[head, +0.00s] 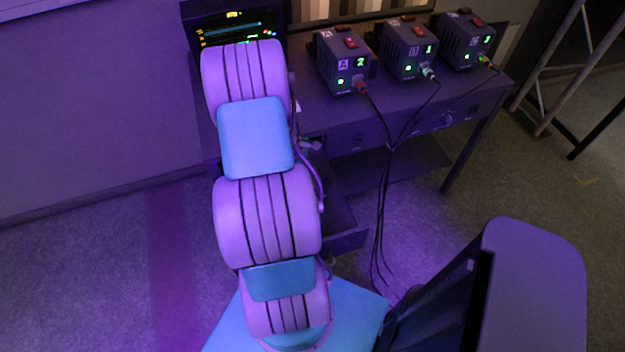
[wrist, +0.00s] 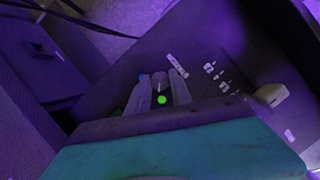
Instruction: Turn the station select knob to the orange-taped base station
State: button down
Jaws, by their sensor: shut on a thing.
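In the wrist view my gripper (wrist: 162,92) is shut on a small grey part between its two pale fingers, on a dark panel. I take this part to be the station select knob, but the fingers hide most of it. A green light shows between the fingers. Three dark base stations stand on the desk in the head view: the left one (head: 341,62) has a reddish cable plug, the middle one (head: 408,52) a pale plug, the right one (head: 466,42) a yellow-orange plug. Purple light makes tape colours uncertain. My arm hides the gripper in the head view.
A beige knob-like part (wrist: 271,95) and white markings sit on the panel to the right of my fingers. The desk (head: 400,105) has a dark screen (head: 235,22) at its left. Black cables (head: 385,190) hang in front of the desk to the floor.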

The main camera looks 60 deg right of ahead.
jog(key=m, duration=0.2)
jog(key=m+y, duration=0.1)
jog(key=m, duration=0.1)
jog(key=shift+d+y, duration=0.1)
jog(key=shift+y, duration=0.2)
jog(key=m, duration=0.2)
jog(key=m+y+b, duration=0.1)
jog(key=m, duration=0.1)
jog(key=shift+d+y, duration=0.1)
jog(key=shift+y, duration=0.2)
jog(key=shift+m, duration=0.3)
jog(key=c, duration=1.2)
grip_release()
jog(key=shift+o, duration=0.2)
jog(key=shift+r, duration=0.1)
jog(key=v, duration=0.7)
jog(key=shift+r, duration=0.35)
